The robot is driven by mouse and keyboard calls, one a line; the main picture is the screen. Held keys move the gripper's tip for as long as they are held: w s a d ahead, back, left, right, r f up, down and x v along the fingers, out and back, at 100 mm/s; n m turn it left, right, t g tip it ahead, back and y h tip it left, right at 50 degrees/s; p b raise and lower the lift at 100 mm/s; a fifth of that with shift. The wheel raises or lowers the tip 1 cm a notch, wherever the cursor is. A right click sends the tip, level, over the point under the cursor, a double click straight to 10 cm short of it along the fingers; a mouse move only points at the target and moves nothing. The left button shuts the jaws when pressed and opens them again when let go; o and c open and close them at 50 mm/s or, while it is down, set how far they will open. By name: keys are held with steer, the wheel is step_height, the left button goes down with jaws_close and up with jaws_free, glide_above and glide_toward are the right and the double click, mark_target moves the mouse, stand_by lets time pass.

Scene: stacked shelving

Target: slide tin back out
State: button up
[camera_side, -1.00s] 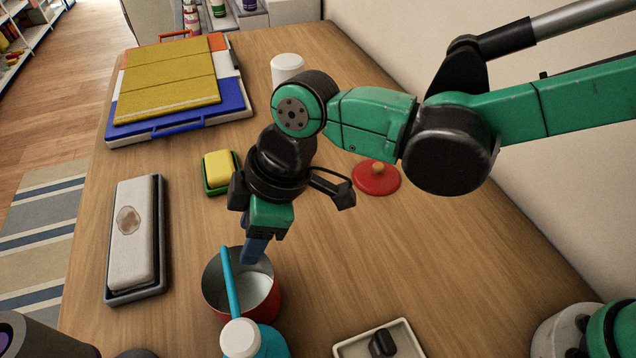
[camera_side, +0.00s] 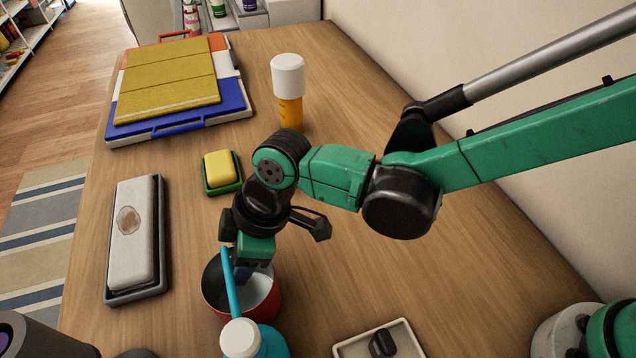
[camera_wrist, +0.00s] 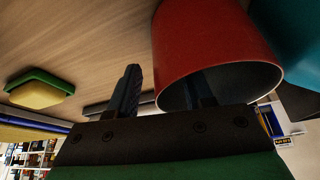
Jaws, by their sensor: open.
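The tin (camera_side: 275,306) is a red, open-topped round container with a pale inside, near the front of the table in the side view. In the wrist view the red tin (camera_wrist: 215,45) fills the upper right. My gripper (camera_side: 248,272) is low at the tin's mouth, pointing down. In the wrist view my gripper (camera_wrist: 162,88) is open, with one finger inside the tin's mouth and the other outside its wall. The wall lies between the fingers. Contact cannot be told. The near part of the tin is hidden by a teal item in the side view.
A teal bottle with a white cap (camera_side: 240,338) and a blue stick (camera_side: 230,285) stand close in front. A sponge in a green dish (camera_side: 221,172), a sharpening stone (camera_side: 134,235), an orange bottle (camera_side: 290,95) and a pale tray (camera_side: 378,340) surround it.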

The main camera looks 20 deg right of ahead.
jaws_close()
steer(key=shift+w+d, duration=0.15)
steer(key=shift+d, duration=6.85)
jaws_free()
steer(key=shift+r, duration=0.15)
steer(key=shift+v, duration=2.7)
